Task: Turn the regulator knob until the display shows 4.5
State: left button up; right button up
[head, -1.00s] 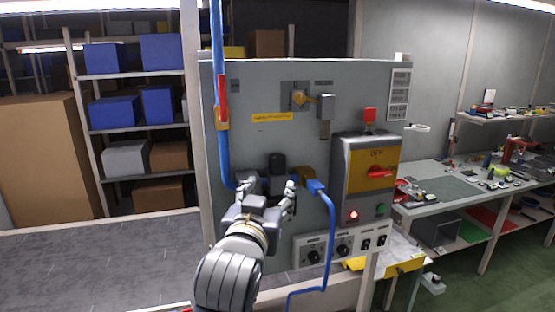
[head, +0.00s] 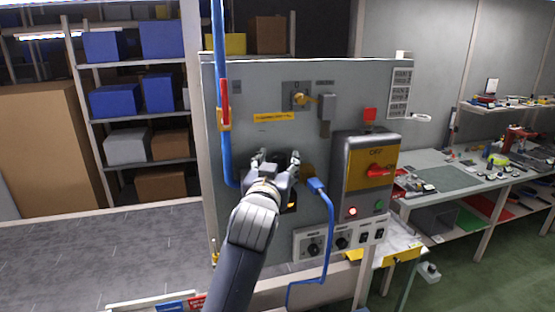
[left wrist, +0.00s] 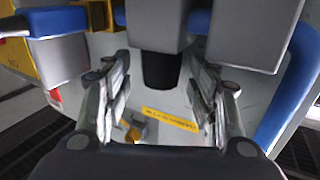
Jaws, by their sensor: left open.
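The regulator's black knob (head: 281,158) is on the grey panel in the head view, partly hidden by my gripper. In the left wrist view the dark knob (left wrist: 161,70) sits below a grey block (left wrist: 158,25). My left gripper (head: 277,162) is open, with one finger on each side of the knob. In the left wrist view (left wrist: 160,85) gaps show between the knob and both fingers. A small orange glow (head: 291,206) shows just below the gripper, perhaps the display; no number is readable. My right gripper is not in view.
A blue hose (head: 226,140) runs down the panel's left side, and another blue hose (head: 330,225) hangs right of the gripper. A grey and yellow switch box (head: 366,190) with a red handle is further right. Small dials (head: 313,246) sit below.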

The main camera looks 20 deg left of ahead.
pick_arm(q)
jog(key=c, duration=1.1)
jog(key=shift+o, duration=0.2)
jog(key=shift+a+m+h, duration=0.15)
jog(key=shift+m+h, duration=0.45)
jog(key=shift+h, duration=0.4)
jog(key=o, duration=1.1)
jog(key=shift+c, duration=0.2)
jog(key=s, duration=1.2)
jog(key=shift+d, duration=0.25)
